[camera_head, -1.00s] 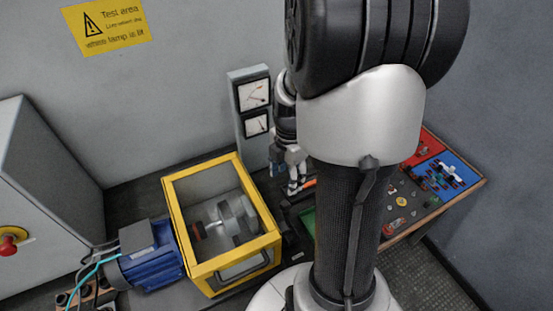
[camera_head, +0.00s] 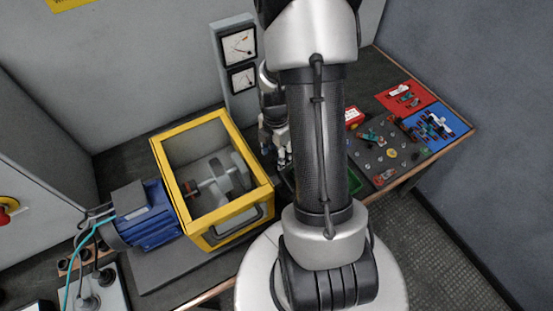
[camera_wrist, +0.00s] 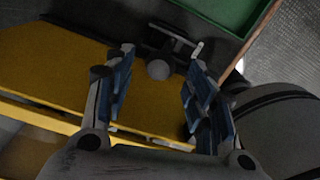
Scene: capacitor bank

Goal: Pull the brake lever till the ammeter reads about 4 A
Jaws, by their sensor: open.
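My gripper (camera_head: 283,158) points down just right of the yellow-framed guard box, partly hidden by my arm. In the wrist view my gripper (camera_wrist: 161,62) is open, with its two blue-padded fingers apart. A round grey knob on a dark bracket (camera_wrist: 158,69) shows between the fingertips, apart from both; it may be the brake lever's end, but I cannot tell for sure. Two white dial meters, an upper one (camera_head: 239,47) and a lower one (camera_head: 243,78), sit on a grey post. Which is the ammeter, and its reading, are too small to tell.
The yellow guard box (camera_head: 232,232) covers a shaft with discs, with a blue motor (camera_head: 150,215) at its left. A green tray (camera_head: 355,178) and a dark parts board (camera_head: 388,150) lie right of my arm. Red and blue mats (camera_head: 455,122) lie beyond.

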